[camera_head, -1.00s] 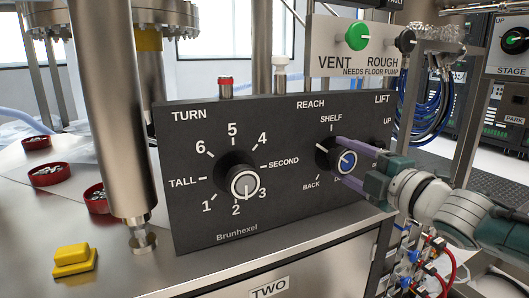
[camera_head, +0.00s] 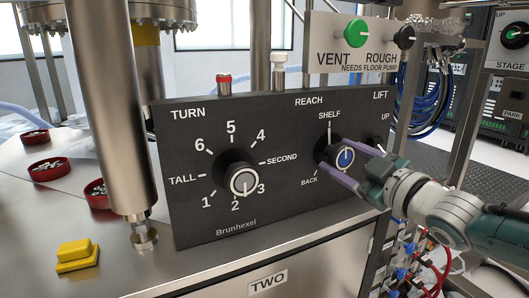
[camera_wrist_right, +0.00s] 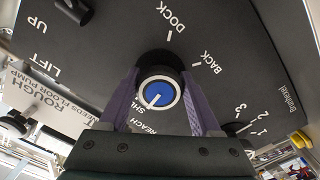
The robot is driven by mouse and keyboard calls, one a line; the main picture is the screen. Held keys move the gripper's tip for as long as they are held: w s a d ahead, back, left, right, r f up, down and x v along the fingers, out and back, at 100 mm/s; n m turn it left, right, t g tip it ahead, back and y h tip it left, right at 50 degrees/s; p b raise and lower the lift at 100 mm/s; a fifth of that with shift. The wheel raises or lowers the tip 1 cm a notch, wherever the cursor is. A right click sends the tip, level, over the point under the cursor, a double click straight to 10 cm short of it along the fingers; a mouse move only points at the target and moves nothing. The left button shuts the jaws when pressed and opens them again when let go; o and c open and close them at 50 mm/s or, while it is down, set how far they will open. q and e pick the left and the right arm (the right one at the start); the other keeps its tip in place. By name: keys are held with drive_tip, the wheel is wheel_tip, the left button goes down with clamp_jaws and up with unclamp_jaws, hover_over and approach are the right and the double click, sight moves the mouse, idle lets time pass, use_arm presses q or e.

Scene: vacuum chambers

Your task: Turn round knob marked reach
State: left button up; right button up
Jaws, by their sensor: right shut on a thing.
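The round REACH knob (camera_head: 345,158) has a blue cap with a white pointer line and a pale rim. It sits on the dark panel (camera_head: 285,215), with SHELF above and BACK at lower left. In the head view its line stands nearly upright. My right gripper (camera_head: 332,156) comes from the right with its purple fingers on opposite sides of the knob, shut on it. The right wrist view shows the knob (camera_wrist_right: 159,94) between the fingers, its line slanting to lower left toward the partly hidden SHELF label. The arm hides the DOCK mark in the head view. My left gripper is out of view.
The larger TURN knob (camera_head: 243,182) is left on the same panel. The LIFT knob (camera_head: 377,146) is close to the right, partly behind my fingers. Above is the VENT/ROUGH plate with a green knob (camera_head: 356,33). Hoses and fittings (camera_head: 415,265) hang below my right arm.

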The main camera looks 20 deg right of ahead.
drive_tip(key=shift+m, duration=0.5)
drive_tip(key=o, duration=1.3)
drive_tip(key=shift+o, duration=0.2)
drive_tip(key=shift+s+r+p, duration=0.1)
drive_tip(key=shift+s+p, duration=0.45)
drive_tip(key=s+p, duration=0.3)
drive_tip(key=s, duration=0.5)
drive_tip(key=shift+s+d+p, duration=0.3)
drive_tip(key=shift+s+d, duration=0.05)
drive_tip(key=shift+s, duration=0.05)
